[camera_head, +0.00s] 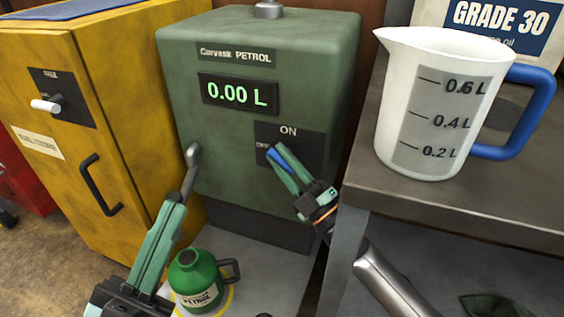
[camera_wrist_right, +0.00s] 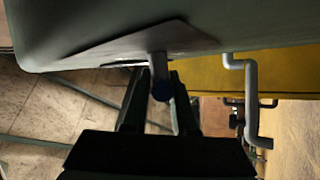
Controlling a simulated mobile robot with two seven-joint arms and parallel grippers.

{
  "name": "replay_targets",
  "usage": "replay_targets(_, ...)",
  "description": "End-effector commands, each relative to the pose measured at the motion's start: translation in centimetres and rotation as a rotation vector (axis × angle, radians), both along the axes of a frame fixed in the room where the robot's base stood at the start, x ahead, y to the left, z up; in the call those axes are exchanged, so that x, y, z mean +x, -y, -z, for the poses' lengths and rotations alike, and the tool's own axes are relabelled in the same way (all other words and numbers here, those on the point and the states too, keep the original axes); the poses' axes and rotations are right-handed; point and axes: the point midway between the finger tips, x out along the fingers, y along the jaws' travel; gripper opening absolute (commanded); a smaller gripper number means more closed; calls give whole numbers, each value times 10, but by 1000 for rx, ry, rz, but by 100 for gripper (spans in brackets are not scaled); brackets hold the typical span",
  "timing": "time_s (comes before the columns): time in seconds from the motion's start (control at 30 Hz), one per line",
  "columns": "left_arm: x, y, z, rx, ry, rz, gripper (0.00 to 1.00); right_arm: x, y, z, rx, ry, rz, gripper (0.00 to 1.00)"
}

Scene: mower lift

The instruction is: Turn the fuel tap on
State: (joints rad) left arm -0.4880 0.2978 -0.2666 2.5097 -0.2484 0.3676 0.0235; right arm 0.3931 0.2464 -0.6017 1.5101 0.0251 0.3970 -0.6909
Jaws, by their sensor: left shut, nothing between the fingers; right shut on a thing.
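The green petrol dispenser (camera_head: 225,140) has a display (camera_head: 238,94) reading 0.00 L. The fuel tap (camera_head: 273,157) has a blue-tipped handle on a dark plate (camera_head: 308,140) marked ON at the top; a label at the plate's left is partly covered. My right gripper (camera_head: 285,165) is shut on the tap handle and hides most of it. In the right wrist view the blue tip (camera_wrist_right: 161,90) is between my right gripper's fingers (camera_wrist_right: 158,92). My left gripper (camera_head: 177,198) is shut and empty, by the lower end of the grey spout (camera_head: 192,160).
A green petrol can (camera_head: 197,292) stands on a yellow ring (camera_head: 231,300) below the spout. A yellow cabinet (camera_head: 60,130) is at the left. A metal shelf (camera_head: 520,205) with a measuring jug (camera_head: 440,75) is close to the right of my right arm.

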Motion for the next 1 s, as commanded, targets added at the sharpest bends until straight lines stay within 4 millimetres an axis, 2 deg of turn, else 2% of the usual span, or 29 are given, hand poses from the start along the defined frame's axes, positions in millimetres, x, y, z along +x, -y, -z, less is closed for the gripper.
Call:
replay_targets(0.17, 0, 0, 0, 0, -1, 0, 0, 0, 0, 1, 0, -5, 0, 0)
replay_targets(0.2, 0, 0, 0, 0, -1, 0, 0, 0, 0, 1, 0, -5, 0, 27)
replay_targets(0.47, 0, -1, 0, 4, 0, 0, 0, 0, 0, 1, -1, -3, 0, 55)
replay_targets(0.77, 0, -1, -1, 6, 1, 0, 0, -2, 2, 1, -1, -2, 1, 55)
replay_targets(1.0, 0, -2, -14, -5, 0, 5, 0, -25, 23, 18, -3, -8, 2, 55)
